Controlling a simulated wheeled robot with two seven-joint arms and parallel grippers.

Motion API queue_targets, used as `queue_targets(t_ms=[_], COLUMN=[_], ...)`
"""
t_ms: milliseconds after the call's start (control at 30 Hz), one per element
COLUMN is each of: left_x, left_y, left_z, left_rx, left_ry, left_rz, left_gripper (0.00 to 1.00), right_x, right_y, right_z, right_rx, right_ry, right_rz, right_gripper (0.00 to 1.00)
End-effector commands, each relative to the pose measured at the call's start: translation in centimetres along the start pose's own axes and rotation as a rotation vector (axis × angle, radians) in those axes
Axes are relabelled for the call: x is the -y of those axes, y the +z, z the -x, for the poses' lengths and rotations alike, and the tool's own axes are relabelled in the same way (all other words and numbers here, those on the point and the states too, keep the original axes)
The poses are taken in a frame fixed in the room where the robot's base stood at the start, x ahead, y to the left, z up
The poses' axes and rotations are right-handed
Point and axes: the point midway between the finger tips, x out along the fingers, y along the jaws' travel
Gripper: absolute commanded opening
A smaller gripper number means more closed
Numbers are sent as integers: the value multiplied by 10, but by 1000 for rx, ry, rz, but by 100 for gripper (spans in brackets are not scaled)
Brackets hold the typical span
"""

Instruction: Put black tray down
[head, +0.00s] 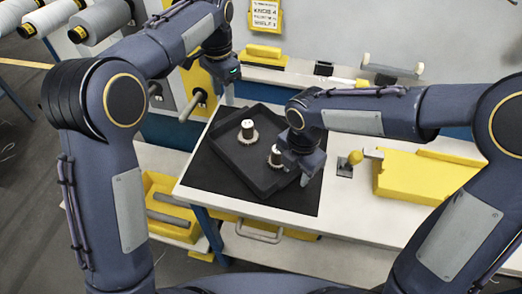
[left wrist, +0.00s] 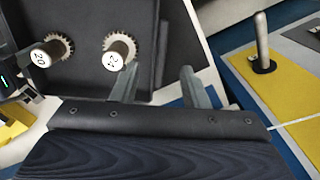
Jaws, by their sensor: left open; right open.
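The black tray (head: 232,160) lies tilted in heading on a dark mat on the white worktop. It holds two bobbin-like pieces with toothed bases, one (head: 247,129) near its middle and one (head: 275,155) near its right side. In the left wrist view they bear the numbers 20 (left wrist: 48,53) and 22 (left wrist: 118,52). My left gripper (head: 230,92) is at the tray's far left edge; its open fingers (left wrist: 157,85) stand on either side of the tray wall. My right gripper (head: 297,177) is open at the tray's right edge, its fingertips partly hidden.
The dark mat (head: 302,201) extends around the tray. A yellow block (head: 420,175) and a small yellow-knobbed lever (head: 354,158) stand to the right. Grey pegs on a yellow panel (head: 199,97) stand at the left back. A yellow bin (head: 172,212) sits below left.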

Motion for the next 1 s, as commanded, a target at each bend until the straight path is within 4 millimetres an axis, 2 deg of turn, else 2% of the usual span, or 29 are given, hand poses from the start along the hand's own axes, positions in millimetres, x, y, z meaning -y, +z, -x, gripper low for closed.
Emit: queue_targets(t_ms=[167,267,600,700,833,1000], left_x=[0,0,0,0,0,0], left_y=[0,0,0,0,0,0], left_z=[11,11,11,11,10,10], left_rx=[0,1,1,1,1,1], left_ry=[0,1,1,1,1,1], left_rz=[-1,-1,-1,-1,-1,-1], left_gripper=[41,41,41,41,41,41], right_x=[0,-1,-1,-1,0,0], right_y=[0,1,0,0,0,0], right_z=[4,17,87,103,116,120], right_rx=[1,2,1,1,1,0], right_ry=[2,5,6,3,2,0], right_rz=[0,-1,-1,-1,-1,0], right_gripper=[41,41,41,41,41,41])
